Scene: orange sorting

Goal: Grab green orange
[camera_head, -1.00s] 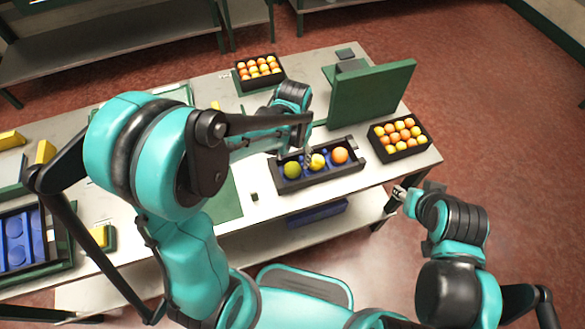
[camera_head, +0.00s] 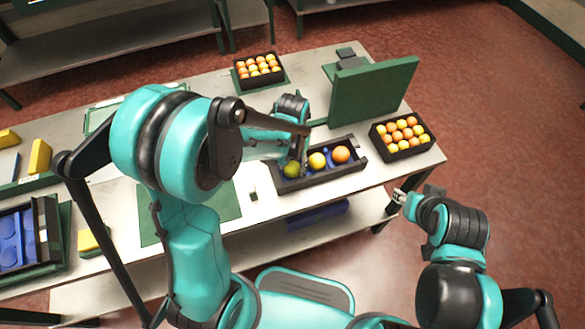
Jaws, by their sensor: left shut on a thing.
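The green orange (camera_head: 291,171) is at the left end of a black tray (camera_head: 346,181) on the table. A yellow orange (camera_head: 317,160) and an orange-coloured one (camera_head: 341,154) lie to its right in the same tray. My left gripper (camera_head: 299,163) reaches down to the green orange and is shut on it; the arm and fingers hide part of its upper right side. The green orange is still at tray level. My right gripper (camera_head: 399,197) is off the table's front right edge, away from the fruit, too small to read its jaws.
A crate of oranges (camera_head: 429,143) stands at the table's right end and another (camera_head: 236,77) at the back. A green upright panel (camera_head: 372,93) stands behind the tray. A blue-lined box (camera_head: 54,219) and yellow blocks (camera_head: 40,157) are at the left.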

